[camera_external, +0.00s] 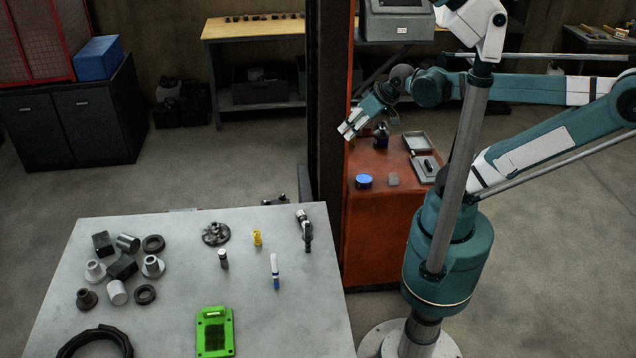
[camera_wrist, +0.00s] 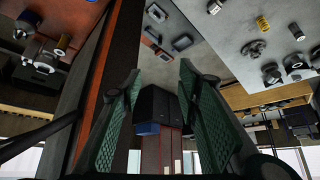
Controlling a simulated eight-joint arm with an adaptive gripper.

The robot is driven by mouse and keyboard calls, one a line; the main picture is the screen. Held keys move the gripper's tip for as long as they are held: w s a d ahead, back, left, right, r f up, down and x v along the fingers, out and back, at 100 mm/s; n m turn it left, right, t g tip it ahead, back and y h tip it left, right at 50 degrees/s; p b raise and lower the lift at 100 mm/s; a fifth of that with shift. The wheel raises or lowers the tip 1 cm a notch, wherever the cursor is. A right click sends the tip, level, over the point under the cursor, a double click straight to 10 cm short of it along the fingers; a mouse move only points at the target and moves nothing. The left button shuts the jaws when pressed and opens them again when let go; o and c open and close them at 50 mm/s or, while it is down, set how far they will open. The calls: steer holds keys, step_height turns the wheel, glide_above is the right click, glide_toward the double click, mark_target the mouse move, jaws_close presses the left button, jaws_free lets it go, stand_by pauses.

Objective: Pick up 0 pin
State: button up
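My gripper (camera_external: 347,128) is raised over the orange cabinet (camera_external: 376,228), away from the grey table (camera_external: 160,320). In the wrist view my gripper (camera_wrist: 159,72) is open, with nothing between its green-padded fingers. Which part is the 0 pin I cannot tell for sure. A small upright cylinder with a bright top (camera_external: 223,259) stands near the table's middle. A light grey cylinder (camera_external: 128,243) and a whitish cylinder (camera_external: 117,292) lie in the cluster of parts on the table's left side.
A dark post (camera_external: 326,110) stands between table and cabinet. A blue round part (camera_external: 363,181) sits on the cabinet.

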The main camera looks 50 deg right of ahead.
steer(key=w+a+m+g+y+b, duration=0.15)
steer(key=w+a+m, duration=0.35)
steer(key=w+a, duration=0.5)
steer(key=m+g+h+b, duration=0.2)
steer(key=m+g+b, duration=0.35)
steer(key=m, duration=0.55)
glide_above(227, 249)
steer(key=shift+y, duration=0.25)
steer(key=f, duration=2.4)
steer(key=shift+w+d+f, duration=0.25)
steer(key=shift+f, duration=0.05)
steer(key=shift+s+a+f, duration=0.1)
steer(key=shift+a+f, duration=0.1)
steer(key=shift+a, duration=0.1)
steer(key=shift+f, duration=1.3)
